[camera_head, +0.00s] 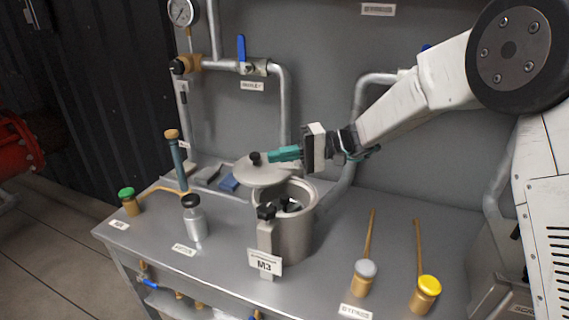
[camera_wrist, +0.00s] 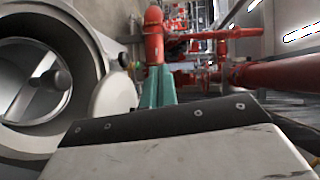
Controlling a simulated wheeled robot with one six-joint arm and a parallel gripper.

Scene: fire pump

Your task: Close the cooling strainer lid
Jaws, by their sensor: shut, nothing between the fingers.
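The cooling strainer is a grey metal pot (camera_head: 292,235) with a label reading M3, standing on the bench. Its mouth is open, and dark parts show inside. The strainer mouth also fills the left of the wrist view (camera_wrist: 35,82). A pale rounded part beside the mouth in the wrist view (camera_wrist: 113,98) looks like the lid. My gripper (camera_head: 274,155), with teal fingers, is shut and empty, just right of the knob; contact is unclear.
A grey bottle (camera_head: 195,220) and a green-capped jar (camera_head: 129,200) stand left of the strainer. Handled yellow-topped (camera_head: 427,292) and grey-topped (camera_head: 364,278) pieces stand right. A blue-handled valve (camera_head: 242,50) and pipes are on the wall behind. A blue block (camera_head: 229,184) lies near the lid.

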